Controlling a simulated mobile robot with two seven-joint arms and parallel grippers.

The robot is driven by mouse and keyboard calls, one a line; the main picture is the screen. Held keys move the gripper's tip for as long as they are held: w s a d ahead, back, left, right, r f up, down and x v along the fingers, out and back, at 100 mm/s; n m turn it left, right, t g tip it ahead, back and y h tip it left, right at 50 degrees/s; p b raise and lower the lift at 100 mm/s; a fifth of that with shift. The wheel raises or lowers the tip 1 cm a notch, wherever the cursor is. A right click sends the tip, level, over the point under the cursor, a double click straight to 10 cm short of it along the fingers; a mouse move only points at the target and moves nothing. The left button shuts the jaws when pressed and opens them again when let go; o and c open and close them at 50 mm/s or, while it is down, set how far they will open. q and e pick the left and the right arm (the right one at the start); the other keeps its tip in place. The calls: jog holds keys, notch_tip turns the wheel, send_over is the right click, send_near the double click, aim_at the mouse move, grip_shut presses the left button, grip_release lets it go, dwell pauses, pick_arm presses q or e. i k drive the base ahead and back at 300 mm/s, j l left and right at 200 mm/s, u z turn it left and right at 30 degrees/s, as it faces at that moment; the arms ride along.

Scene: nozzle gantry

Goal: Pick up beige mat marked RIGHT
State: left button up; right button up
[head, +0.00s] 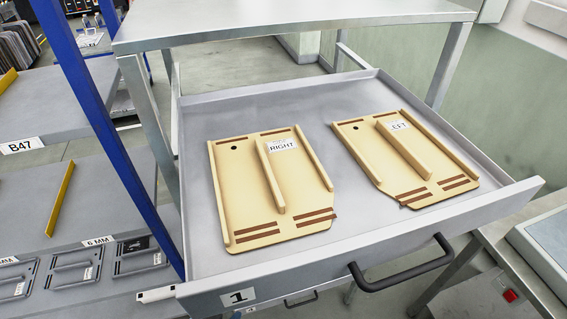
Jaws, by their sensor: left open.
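The beige mat marked RIGHT (242,190) lies flat in the left half of an open grey drawer (345,235). It has raised ribs along its sides, a taller rib in the middle, a white RIGHT label near the top, a dark hole at upper left and brown strips at its ends. A similar beige mat marked LEFT (376,152) lies to its right, with a gap between them. Nothing covers either mat. I see neither of my grippers in the head view.
The drawer has low raised walls, a front tag reading 1 and a black handle (400,272). A grey table top (270,20) overhangs behind it. A blue post (110,130) and grey shelves (60,200) stand at left. Bare drawer floor surrounds the mats.

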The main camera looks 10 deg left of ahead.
aim_at(272, 188)
jog(key=l+u, duration=0.25)
jog(key=l, duration=0.2)
jog(key=k+l+u, duration=0.1)
jog(key=l+u, duration=0.2)
jog(key=k+l+u, duration=0.1)
jog(key=l+u, duration=0.15)
jog(key=l, duration=0.25)
jog(key=k+l+u, duration=0.25)
jog(key=l, duration=0.15)
jog(key=i, duration=0.1)
